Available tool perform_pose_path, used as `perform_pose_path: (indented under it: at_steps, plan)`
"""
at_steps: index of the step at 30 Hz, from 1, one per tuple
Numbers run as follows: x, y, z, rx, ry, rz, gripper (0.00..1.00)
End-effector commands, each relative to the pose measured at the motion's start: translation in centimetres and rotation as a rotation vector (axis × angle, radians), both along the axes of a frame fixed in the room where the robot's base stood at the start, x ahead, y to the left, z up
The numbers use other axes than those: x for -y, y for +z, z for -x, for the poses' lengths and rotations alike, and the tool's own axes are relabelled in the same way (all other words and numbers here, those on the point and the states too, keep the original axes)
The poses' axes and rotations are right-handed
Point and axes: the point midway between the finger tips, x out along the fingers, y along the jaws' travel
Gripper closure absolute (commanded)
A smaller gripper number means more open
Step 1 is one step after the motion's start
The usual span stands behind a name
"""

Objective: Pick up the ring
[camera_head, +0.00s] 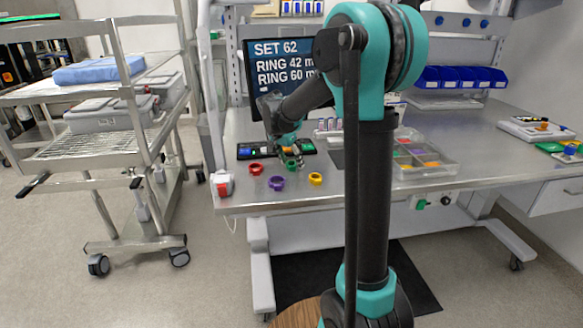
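Several small rings lie on the metal workbench (330,188): a red ring (256,169), a purple ring (276,183), a yellow ring (315,179) and a green ring (292,166). My gripper (293,160) points down over the bench, right above or at the green ring. The green ring is partly hidden by the fingers. The fingers are small and dark here, and I cannot tell whether they are open or shut, or whether they touch the ring.
A clear compartment box (440,168) stands right of my arm. A red and white item (222,184) sits at the bench's left corner. A metal cart (90,148) stands left.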

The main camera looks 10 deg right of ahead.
Motion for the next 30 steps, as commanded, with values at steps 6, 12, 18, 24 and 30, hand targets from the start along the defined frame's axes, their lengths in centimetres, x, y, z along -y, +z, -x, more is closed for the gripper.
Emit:
perform_pose_path:
  at_steps: [6, 12, 18, 24, 30]
  plan:
    - [0.0, 0.0, 0.0, 0.0, 0.0, 0.0, 0.76]
    - [0.0, 0.0, 0.0, 0.0, 0.0, 0.0, 0.81]
    - [0.0, 0.2, 0.0, 0.0, 0.0, 0.0, 0.81]
    - [0.0, 1.7, 0.0, 0.0, 0.0, 0.0, 0.81]
    - [0.0, 5.9, 0.1, 0.0, 0.0, 0.0, 0.81]
